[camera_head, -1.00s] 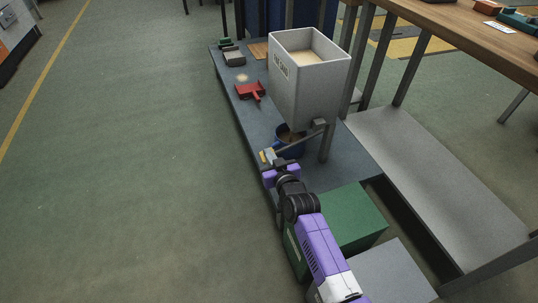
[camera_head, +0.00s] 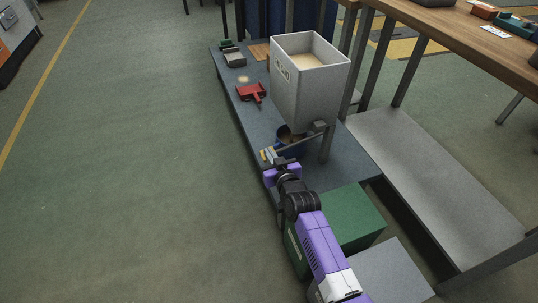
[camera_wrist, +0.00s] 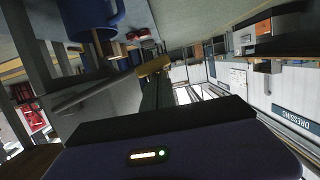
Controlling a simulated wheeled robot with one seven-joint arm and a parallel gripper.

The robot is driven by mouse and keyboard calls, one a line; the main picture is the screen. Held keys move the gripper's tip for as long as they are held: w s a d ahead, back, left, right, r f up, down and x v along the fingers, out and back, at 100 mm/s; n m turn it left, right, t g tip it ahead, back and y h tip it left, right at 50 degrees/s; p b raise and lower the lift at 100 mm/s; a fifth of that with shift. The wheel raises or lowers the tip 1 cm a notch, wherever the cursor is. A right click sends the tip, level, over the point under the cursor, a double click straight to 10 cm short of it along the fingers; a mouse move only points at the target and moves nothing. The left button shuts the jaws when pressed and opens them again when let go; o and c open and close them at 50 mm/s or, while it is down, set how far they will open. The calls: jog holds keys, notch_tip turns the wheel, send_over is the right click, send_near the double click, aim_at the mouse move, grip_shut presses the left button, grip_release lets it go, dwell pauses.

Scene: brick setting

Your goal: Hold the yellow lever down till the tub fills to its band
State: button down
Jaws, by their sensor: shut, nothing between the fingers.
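The grey hopper (camera_head: 297,97) stands on legs over the low blue-grey platform, with pale sand inside. The blue tub (camera_head: 278,147) sits below it, partly hidden by the lever; brown contents show inside. Its band cannot be made out. The lever's grey bar (camera_head: 300,144) runs from under the hopper to a yellow end (camera_head: 267,155). My gripper (camera_head: 277,163) is shut and empty, right at the yellow end. In the wrist view, the yellow end (camera_wrist: 154,66) lies at the tips of my dark fingers (camera_wrist: 156,88), seemingly touching. The tub (camera_wrist: 92,16) is at upper left.
A red dustpan-like scoop (camera_head: 252,92) and a grey block (camera_head: 235,59) lie on the platform (camera_head: 345,165). A green box (camera_head: 362,215) stands beside my arm. A wooden-topped bench (camera_head: 470,40) is at right.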

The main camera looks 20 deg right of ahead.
jog(key=s+a+r+p, duration=0.1)
jog(key=s+r+p, duration=0.3)
jog(key=s, duration=0.5)
jog(key=shift+s+a+r+p, duration=0.15)
jog(key=shift+a+r+p, duration=0.05)
jog(key=shift+r+p, duration=0.15)
